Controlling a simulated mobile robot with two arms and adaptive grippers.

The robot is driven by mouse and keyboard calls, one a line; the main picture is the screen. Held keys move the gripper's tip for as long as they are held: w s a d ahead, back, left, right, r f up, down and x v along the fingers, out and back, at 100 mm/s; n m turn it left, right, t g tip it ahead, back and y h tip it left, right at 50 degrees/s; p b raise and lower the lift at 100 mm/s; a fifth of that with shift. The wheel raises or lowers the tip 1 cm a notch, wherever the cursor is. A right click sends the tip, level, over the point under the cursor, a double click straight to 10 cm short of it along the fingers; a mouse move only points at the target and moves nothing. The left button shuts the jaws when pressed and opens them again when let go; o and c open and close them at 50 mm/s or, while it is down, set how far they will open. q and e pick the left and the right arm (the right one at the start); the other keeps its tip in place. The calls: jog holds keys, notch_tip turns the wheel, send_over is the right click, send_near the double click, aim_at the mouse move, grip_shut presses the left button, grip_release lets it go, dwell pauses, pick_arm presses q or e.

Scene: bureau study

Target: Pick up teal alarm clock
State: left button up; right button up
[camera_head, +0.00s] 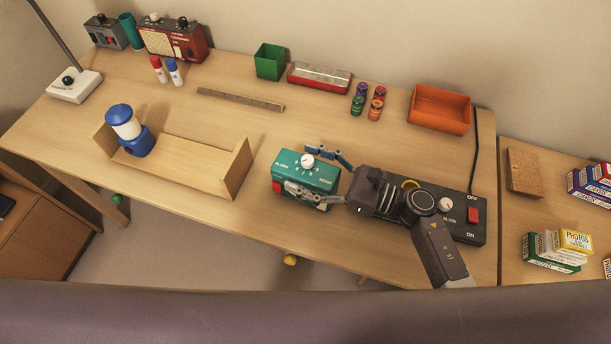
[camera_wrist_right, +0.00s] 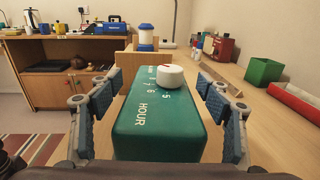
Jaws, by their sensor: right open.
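The teal alarm clock (camera_head: 300,172) stands on the desk (camera_head: 330,125) near its front edge, right of a wooden rack. It has a white knob on top and a red part at its left end. My right gripper (camera_head: 318,174) reaches in from the right, with one finger on each long side of the clock. In the right wrist view the clock (camera_wrist_right: 158,125) lies between the two open blue-padded fingers (camera_wrist_right: 158,108). A gap shows on each side there. My left gripper is not in view.
A black control box (camera_head: 462,220) with a red switch lies under my right arm. The wooden rack (camera_head: 195,157) holds a blue lantern (camera_head: 127,128). A green cup (camera_head: 269,62), red tin (camera_head: 319,78), several small jars and an orange tray (camera_head: 439,109) stand behind. Desk between is clear.

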jog(key=shift+c, duration=0.3)
grip_shut()
jog(key=shift+r, duration=0.2)
